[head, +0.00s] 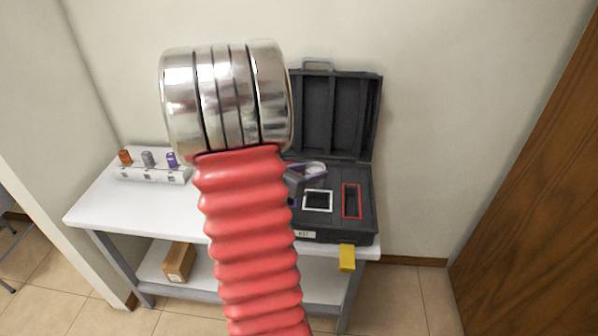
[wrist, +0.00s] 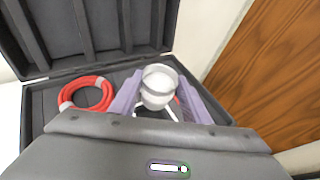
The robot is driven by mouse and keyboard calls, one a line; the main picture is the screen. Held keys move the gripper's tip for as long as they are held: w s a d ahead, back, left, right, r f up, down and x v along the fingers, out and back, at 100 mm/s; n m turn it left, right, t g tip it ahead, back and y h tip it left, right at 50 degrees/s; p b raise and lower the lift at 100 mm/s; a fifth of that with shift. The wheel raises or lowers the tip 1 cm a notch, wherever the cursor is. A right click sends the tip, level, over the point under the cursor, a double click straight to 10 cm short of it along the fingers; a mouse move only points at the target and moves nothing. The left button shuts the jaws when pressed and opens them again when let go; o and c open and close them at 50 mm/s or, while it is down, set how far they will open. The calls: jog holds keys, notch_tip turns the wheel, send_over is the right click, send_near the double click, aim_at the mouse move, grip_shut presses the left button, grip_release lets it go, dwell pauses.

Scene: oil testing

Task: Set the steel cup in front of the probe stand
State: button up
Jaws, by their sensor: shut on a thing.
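The steel cup (wrist: 158,82) is pale and shiny, with a round open top facing the wrist camera. My gripper (wrist: 158,100) is shut on it, with a purple finger on each side. In the head view the gripper (head: 306,176) is over the left part of the black case, and a bit of the cup (head: 315,167) shows between the fingers. My red arm hides much of the table there. I cannot pick out the probe stand in either view.
The open black case (head: 362,232) stands on the right of the white table (head: 120,200), lid up. It has a white-framed slot (head: 318,200) and a red-framed slot (head: 352,201). A red cable coil (wrist: 85,93) lies in it. A white rack (head: 152,174) with coloured-capped bottles stands left.

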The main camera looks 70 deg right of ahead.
jog(key=w+a+f+n+t, duration=0.1)
jog(key=w+a+n+t, duration=0.25)
jog(key=w+a, duration=0.55)
jog(key=w+a+n+t, duration=0.3)
jog(key=w+a+t, duration=0.15)
jog(key=w, duration=0.75)
jog(key=w+a+f+n+t, duration=0.1)
jog(key=w+a+n+t, duration=0.3)
jog(key=w+a, duration=0.5)
jog(key=w+a+f+n+t+y, duration=0.1)
jog(key=w+a+n+t+y, duration=0.2)
jog(key=a, duration=1.2)
jog(key=w+a+f+n+t+y, duration=0.1)
jog(key=w+a+n+t+y, duration=0.2)
jog(key=a, duration=1.3)
jog(key=w+n+y, duration=0.2)
jog(key=w, duration=0.3)
jog(key=shift+w+a+f+n+y, duration=0.15)
jog(key=shift+f+n+y, duration=0.15)
jog(key=shift+f+n, duration=0.1)
